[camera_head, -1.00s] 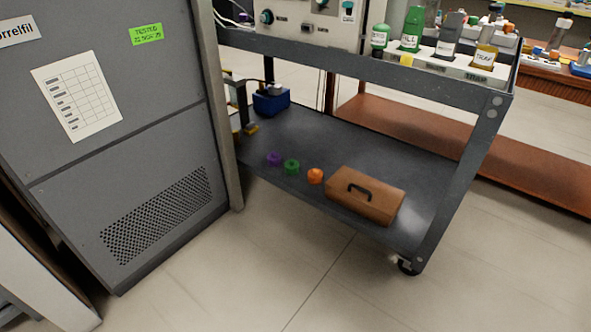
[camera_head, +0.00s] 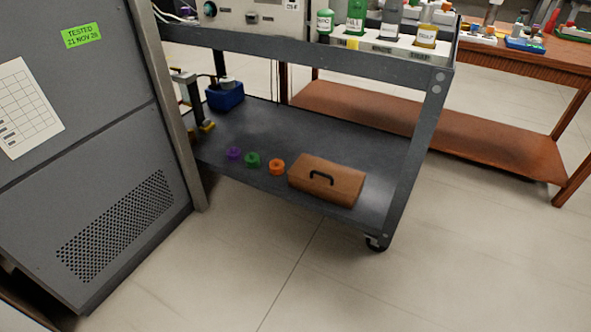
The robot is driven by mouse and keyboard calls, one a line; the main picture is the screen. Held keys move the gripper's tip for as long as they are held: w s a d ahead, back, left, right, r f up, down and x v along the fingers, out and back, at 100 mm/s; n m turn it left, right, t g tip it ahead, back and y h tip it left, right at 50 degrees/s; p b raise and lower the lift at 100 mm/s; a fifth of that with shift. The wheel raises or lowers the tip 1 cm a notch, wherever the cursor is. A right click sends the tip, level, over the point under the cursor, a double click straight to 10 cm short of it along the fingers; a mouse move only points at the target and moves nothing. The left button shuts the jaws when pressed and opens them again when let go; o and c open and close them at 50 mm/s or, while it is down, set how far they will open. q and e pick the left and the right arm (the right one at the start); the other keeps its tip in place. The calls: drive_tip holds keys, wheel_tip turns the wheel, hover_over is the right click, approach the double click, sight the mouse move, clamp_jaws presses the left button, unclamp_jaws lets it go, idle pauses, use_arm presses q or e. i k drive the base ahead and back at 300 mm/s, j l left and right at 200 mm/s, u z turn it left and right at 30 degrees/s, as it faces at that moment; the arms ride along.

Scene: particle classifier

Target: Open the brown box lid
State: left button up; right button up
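The brown box (camera_head: 345,190) sits on the lower shelf of a dark grey cart, near the shelf's front right corner. Neither of my grippers shows in the head view.
Orange (camera_head: 277,167), green (camera_head: 252,160) and purple (camera_head: 234,153) ring-like pieces lie left of the box on the lower shelf (camera_head: 335,133). The cart's upper shelf holds bottles and a device. A grey cabinet (camera_head: 120,170) stands left. The floor (camera_head: 330,285) in front is clear.

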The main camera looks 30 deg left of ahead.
sight(345, 180)
drive_tip(key=i+j, duration=0.2)
drive_tip(key=i, duration=0.2)
drive_tip(key=i+j+u, duration=0.1)
drive_tip(key=i+j, duration=0.15)
drive_tip(key=i, duration=0.15)
drive_tip(key=i+j+u, duration=0.1)
drive_tip(key=i, duration=0.3)
drive_tip(key=i+j+u, duration=0.1)
drive_tip(key=u, duration=1.35)
